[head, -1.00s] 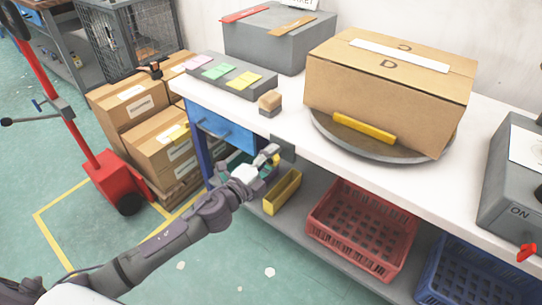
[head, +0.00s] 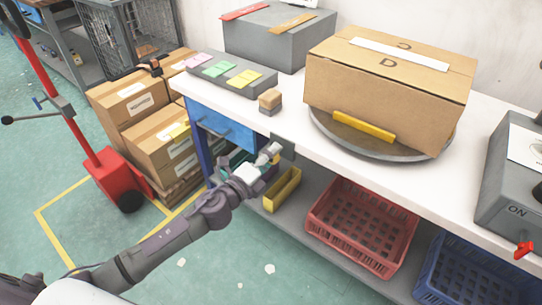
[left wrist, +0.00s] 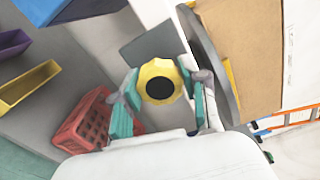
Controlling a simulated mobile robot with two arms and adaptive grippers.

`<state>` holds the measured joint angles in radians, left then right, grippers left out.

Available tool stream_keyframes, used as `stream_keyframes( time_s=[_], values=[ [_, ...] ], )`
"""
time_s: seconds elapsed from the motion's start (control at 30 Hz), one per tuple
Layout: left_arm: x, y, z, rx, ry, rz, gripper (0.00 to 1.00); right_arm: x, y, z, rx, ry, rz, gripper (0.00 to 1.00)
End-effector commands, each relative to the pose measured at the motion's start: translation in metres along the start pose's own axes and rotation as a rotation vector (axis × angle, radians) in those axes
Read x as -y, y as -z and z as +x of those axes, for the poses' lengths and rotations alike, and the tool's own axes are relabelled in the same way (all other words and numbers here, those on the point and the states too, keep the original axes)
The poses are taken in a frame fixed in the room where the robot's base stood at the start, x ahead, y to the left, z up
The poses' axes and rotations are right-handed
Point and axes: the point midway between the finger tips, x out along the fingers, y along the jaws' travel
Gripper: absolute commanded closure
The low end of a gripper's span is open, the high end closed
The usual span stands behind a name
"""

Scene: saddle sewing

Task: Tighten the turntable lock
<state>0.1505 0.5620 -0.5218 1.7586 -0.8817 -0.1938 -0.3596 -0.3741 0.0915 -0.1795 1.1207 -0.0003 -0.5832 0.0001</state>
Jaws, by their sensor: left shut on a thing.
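The yellow turntable lock knob (left wrist: 160,68), with a black centre, shows in the left wrist view in front of a grey plate (left wrist: 153,48). My left gripper (left wrist: 163,93) is shut on the knob, with a teal-padded finger on each side. In the head view my left gripper (head: 268,155) is at the table's front edge beside the dark grey bracket (head: 283,146); the knob is hidden there. The round grey turntable (head: 345,147) carries a large cardboard box (head: 375,95) and a yellow bar (head: 364,127). My right gripper is not in view.
The white table (head: 290,125) has a small wooden block (head: 270,101) near its front edge. Below are a yellow bin (head: 283,190), a red crate (head: 362,228) and a blue crate (head: 465,272). A grey control box (head: 510,185) stands at the right.

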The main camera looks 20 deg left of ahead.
Motion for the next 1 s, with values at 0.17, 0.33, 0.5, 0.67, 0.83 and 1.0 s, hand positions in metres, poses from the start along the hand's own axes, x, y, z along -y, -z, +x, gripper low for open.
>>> stream_keyframes(
  time_s=[0.17, 0.33, 0.5, 0.67, 0.83, 1.0],
  values=[
    [-0.001, 0.001, 0.000, -0.003, -0.002, -0.002, 0.33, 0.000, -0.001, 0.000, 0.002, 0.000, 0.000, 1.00],
    [-0.001, 0.001, 0.000, -0.002, -0.001, -0.002, 0.30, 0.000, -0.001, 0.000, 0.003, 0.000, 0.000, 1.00],
    [-0.001, 0.001, -0.002, -0.001, -0.001, -0.002, 0.30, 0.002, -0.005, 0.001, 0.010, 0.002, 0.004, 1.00],
    [-0.002, 0.001, -0.018, -0.002, -0.003, -0.003, 0.30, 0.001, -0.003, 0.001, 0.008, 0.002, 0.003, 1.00],
    [-0.002, 0.002, -0.054, -0.003, -0.005, -0.003, 0.30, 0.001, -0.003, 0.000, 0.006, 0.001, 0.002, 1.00],
    [-0.002, 0.002, -0.087, -0.002, -0.005, -0.005, 0.30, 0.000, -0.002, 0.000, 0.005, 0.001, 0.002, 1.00]
  ],
)
